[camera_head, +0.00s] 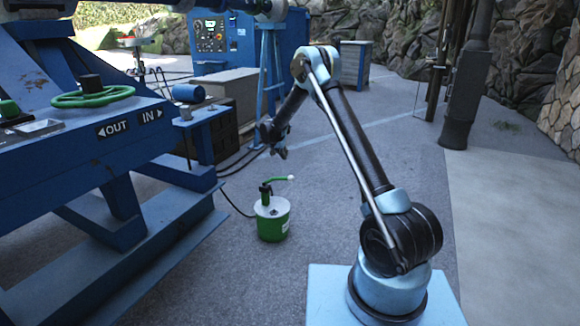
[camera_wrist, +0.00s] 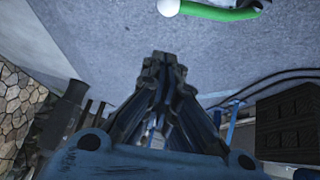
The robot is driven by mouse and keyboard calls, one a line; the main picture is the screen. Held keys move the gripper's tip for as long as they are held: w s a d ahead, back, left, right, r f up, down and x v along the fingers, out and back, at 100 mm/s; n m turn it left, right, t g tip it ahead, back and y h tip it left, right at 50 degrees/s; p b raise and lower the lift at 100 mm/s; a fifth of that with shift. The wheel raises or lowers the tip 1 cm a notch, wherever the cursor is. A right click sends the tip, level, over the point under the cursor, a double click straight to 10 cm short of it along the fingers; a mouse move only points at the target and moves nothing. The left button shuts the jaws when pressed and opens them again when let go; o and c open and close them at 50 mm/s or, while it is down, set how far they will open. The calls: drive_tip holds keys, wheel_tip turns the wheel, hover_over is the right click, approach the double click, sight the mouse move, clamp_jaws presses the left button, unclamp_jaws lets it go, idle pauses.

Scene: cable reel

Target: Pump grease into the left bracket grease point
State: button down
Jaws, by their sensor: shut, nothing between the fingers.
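A green grease pump (camera_head: 272,218) stands on the grey floor, a bucket with a dark pump head on top. Its green lever (camera_head: 275,180) points right and ends in a white knob (camera_head: 291,178). In the wrist view the green lever (camera_wrist: 222,12) and the white knob (camera_wrist: 168,7) show at the top edge. My gripper (camera_head: 281,153) is above and behind the pump, apart from the lever. In the wrist view my gripper (camera_wrist: 163,58) has its fingers together, with nothing between them. A dark hose (camera_head: 236,206) runs from the pump toward the blue frame. I cannot make out the left bracket grease point.
The blue steel frame (camera_head: 150,205) with a green handwheel (camera_head: 93,97) and an OUT/IN label (camera_head: 130,124) fills the left. A dark box (camera_head: 212,132) and a blue control cabinet (camera_head: 240,42) stand behind. Floor right of the pump is clear.

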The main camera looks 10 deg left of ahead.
drive_tip(key=x, duration=0.9)
drive_tip(key=f, duration=0.3)
drive_tip(key=shift+s+f, duration=0.1)
drive_tip(key=shift+s, duration=0.15)
drive_tip(key=shift+s+d+f, duration=0.1)
drive_tip(key=shift+d+f, duration=0.05)
drive_tip(key=shift+f, duration=0.45)
